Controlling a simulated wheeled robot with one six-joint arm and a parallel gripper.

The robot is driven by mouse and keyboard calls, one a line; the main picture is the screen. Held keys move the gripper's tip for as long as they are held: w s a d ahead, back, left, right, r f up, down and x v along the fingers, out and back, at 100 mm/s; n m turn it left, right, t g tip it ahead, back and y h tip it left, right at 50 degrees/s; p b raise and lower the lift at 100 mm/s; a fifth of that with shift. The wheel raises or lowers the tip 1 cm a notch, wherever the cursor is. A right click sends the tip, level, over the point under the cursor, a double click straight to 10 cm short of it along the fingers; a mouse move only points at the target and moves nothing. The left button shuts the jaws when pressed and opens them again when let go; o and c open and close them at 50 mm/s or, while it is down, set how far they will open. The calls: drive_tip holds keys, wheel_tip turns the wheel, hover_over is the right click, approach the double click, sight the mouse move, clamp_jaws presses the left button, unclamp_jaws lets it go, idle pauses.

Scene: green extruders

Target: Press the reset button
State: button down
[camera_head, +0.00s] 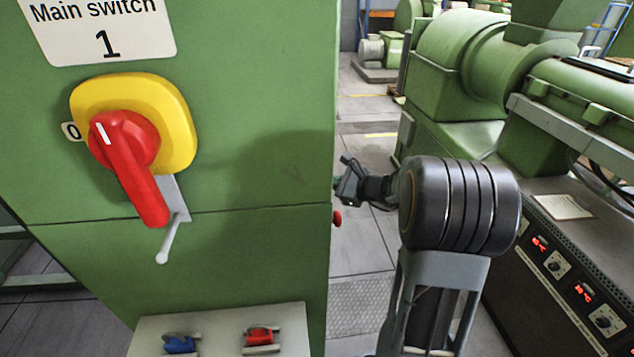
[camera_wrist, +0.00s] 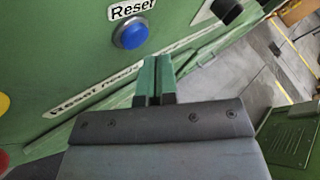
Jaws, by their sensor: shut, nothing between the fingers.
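The reset button is a round blue button (camera_wrist: 131,34) on a green panel in the wrist view, with a white "Reset" label (camera_wrist: 132,8) just above it. My gripper (camera_wrist: 154,62) is shut and empty, its two green fingertips together. In that picture the fingertips are below and to the right of the button and apart from it. In the head view my gripper (camera_head: 347,180) is partly visible at the right edge of the green cabinet (camera_head: 250,120). The blue button is hidden in the head view.
The cabinet's front carries a red and yellow main switch (camera_head: 128,150) and a panel with blue (camera_head: 180,344) and red (camera_head: 258,337) parts. A red knob (camera_head: 337,218) sticks out at its right edge. A green extruder (camera_head: 465,75) stands at the right, with floor between.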

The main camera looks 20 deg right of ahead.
drive_tip(key=shift+a, duration=0.25)
drive_tip(key=shift+w+a+b, duration=0.1)
drive_tip(key=shift+a+b, duration=0.05)
drive_tip(key=shift+b, duration=0.15)
drive_tip(key=shift+w+a, duration=0.1)
drive_tip(key=shift+a, duration=0.3)
idle(0.9)
drive_tip(key=shift+d, duration=0.2)
drive_tip(key=shift+s+d+b, duration=0.2)
drive_tip(key=shift+d+b, duration=0.1)
drive_tip(key=shift+d, duration=0.3)
drive_tip(key=shift+s+d, duration=0.25)
drive_tip(key=shift+d, duration=1)
drive_tip(key=shift+s+d, duration=0.25)
drive_tip(key=shift+d, duration=0.95)
